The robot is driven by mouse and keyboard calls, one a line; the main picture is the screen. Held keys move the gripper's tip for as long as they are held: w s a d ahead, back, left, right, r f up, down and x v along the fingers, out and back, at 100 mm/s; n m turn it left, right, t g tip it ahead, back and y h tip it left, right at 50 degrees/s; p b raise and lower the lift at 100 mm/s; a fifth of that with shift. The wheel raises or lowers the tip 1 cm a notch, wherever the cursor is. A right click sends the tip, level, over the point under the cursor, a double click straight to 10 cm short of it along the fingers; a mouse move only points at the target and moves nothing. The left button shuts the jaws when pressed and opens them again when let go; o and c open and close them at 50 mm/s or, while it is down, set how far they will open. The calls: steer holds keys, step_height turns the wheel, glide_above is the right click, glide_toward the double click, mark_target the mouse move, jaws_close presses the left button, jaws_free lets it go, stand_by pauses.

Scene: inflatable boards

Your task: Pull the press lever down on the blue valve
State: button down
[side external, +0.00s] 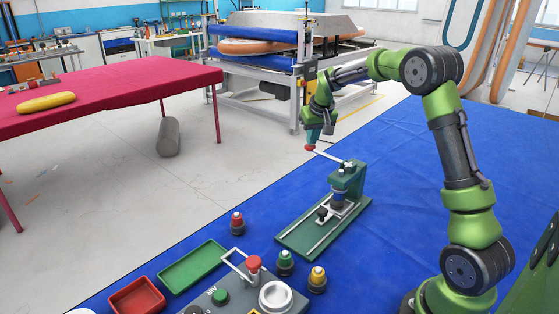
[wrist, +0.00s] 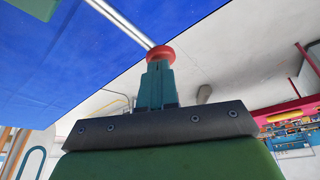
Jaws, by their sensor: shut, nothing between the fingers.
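The green press (side external: 347,178) stands on a green base plate (side external: 300,236) on the blue mat. Its silver lever (side external: 328,155) reaches up and left from the press head and ends in a red knob (side external: 310,148). A blue valve (side external: 338,196) sits under the press head, partly hidden. My gripper (side external: 311,140) is shut and empty, with its fingertips right at the knob from above. In the wrist view my fingertips (wrist: 158,66) overlap the edge of the red knob (wrist: 160,52); I cannot tell whether they touch it. The lever is raised.
Red (side external: 237,221), green (side external: 286,261) and yellow (side external: 317,278) valves stand left of and in front of the press. A green tray (side external: 193,266), a red tray (side external: 137,298) and a grey control box (side external: 236,295) lie nearby. The mat right of the press is clear.

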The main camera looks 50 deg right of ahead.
step_height(320, 180, up, 7)
stand_by(1.1)
stand_by(0.6)
steer(key=shift+a+f, duration=0.1)
steer(key=shift+f, duration=0.2)
steer(key=s+a+r+n+t+y, duration=0.1)
steer(key=s+a+n+t+y, duration=0.1)
steer(key=s+a, duration=2.3)
steer(key=shift+s+a+r+t+y, duration=0.3)
steer(key=shift+a+t+y, duration=0.4)
steer(key=shift+a+y, duration=0.35)
